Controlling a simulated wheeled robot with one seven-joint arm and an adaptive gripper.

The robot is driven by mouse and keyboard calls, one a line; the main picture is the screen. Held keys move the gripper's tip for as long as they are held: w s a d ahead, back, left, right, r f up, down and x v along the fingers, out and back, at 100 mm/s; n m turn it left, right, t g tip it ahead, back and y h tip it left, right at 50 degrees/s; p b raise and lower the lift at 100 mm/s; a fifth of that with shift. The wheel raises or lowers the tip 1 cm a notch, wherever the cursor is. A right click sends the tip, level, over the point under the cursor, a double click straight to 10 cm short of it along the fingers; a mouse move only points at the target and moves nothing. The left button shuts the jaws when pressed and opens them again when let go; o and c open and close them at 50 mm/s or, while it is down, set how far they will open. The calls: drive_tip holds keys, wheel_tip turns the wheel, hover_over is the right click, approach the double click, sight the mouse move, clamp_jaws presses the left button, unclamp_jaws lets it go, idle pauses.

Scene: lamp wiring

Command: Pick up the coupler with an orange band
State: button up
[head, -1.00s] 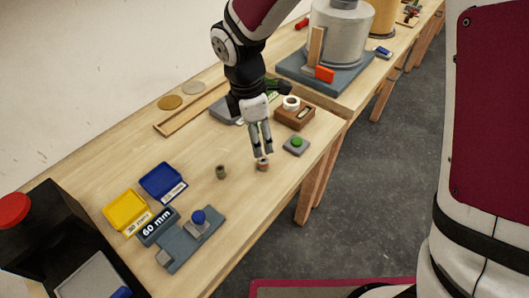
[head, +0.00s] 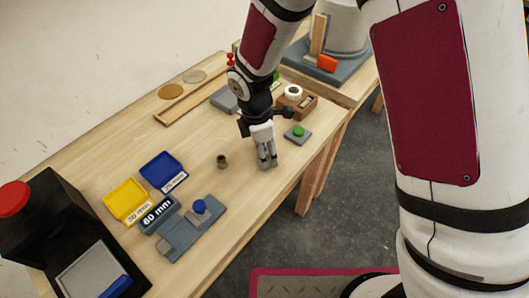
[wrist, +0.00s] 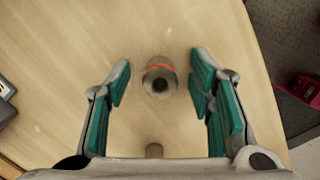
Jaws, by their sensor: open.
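The coupler with an orange band (wrist: 160,79) stands on the wooden table in the wrist view, a short grey cylinder with a dark bore. It lies between the two spread fingers of my gripper (wrist: 161,72), with a gap on each side. In the head view my gripper (head: 267,163) points down near the table's right edge and hides this coupler. A second, plain grey-brown coupler (head: 222,161) stands to the left of my gripper, with no orange band visible.
A grey pad with a green button (head: 298,133) and a wooden block with a white ring (head: 296,101) are close behind. Yellow (head: 126,203) and blue (head: 162,172) trays and a grey fixture (head: 192,232) lie front left. The table between is clear.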

drive_tip(key=c, duration=1.1)
drive_tip(key=shift+o, duration=0.2)
drive_tip(key=shift+r, duration=0.15)
